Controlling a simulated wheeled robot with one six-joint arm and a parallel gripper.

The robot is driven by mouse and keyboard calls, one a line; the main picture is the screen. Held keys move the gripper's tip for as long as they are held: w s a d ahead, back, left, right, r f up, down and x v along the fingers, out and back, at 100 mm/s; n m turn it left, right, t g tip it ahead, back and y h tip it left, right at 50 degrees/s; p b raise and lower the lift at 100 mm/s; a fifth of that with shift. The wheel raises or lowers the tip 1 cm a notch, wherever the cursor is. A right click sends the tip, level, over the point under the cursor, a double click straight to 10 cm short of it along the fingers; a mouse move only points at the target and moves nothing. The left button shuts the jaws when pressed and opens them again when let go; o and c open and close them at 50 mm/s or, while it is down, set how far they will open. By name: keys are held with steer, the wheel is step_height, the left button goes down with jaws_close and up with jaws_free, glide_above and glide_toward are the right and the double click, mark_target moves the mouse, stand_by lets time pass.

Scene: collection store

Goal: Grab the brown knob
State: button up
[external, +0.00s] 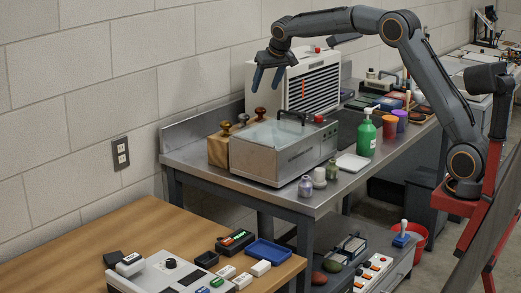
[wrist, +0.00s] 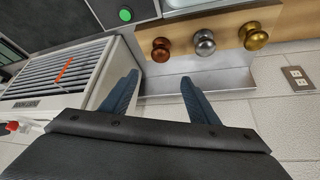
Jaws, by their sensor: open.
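The brown knob (wrist: 161,49) is round and coppery, on a wooden block (wrist: 225,24) beside a silver knob (wrist: 205,42) and a gold knob (wrist: 254,37). In the external view the brown knob (external: 260,113) is the rightmost of the three, at the back of the steel bench. My gripper (external: 265,86) is open and empty in the air above the knob block, fingers pointing down. In the wrist view the brown knob lies just beyond the open fingertips of my gripper (wrist: 160,77), roughly centred between them, with nothing touching it.
A steel box with a clear lid (external: 282,155) stands right in front of the block. A white louvred unit (external: 313,80) stands close on the right, behind the box. The wall with an outlet (external: 120,154) is behind and left. A green bottle (external: 366,135) stands farther right.

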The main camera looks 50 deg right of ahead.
mark_target(261, 108)
step_height(261, 108, down, 5)
steer(key=shift+f, duration=0.1)
steer(key=shift+p+x, duration=1.55)
steer(key=shift+x, duration=2.2)
steer(key=shift+w+d, duration=0.15)
steer(key=c, duration=1.2)
